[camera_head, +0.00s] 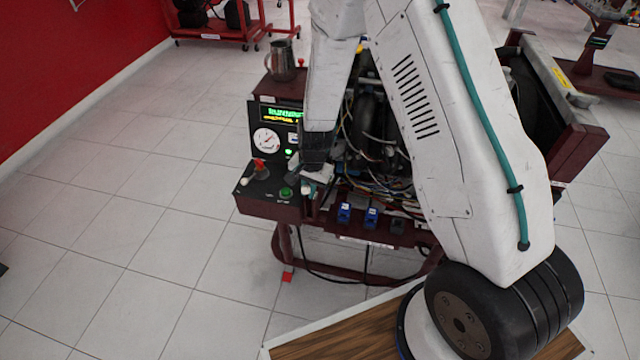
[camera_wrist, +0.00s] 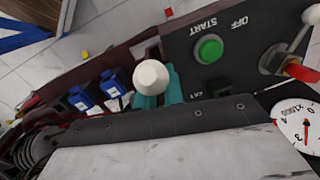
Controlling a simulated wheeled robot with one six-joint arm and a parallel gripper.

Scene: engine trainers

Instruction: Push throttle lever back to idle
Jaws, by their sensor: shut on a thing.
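The throttle lever shows in the wrist view as a round white knob (camera_wrist: 150,77); its stem is hidden beneath. My gripper (camera_wrist: 160,88), with teal fingers, is shut on the lever just under the knob. In the head view my gripper (camera_head: 318,178) is at the right end of the control panel (camera_head: 262,205), and my forearm hides part of the trainer there. I cannot read any idle mark beside the lever.
The green START button (camera_wrist: 208,49) is close to the lever. A white-tipped switch (camera_wrist: 312,15) and a red control (camera_wrist: 302,72) lie further along the panel. Blue connectors (camera_wrist: 114,88) and loose wires are close on the other side. A metal jug (camera_head: 281,62) stands behind the gauge.

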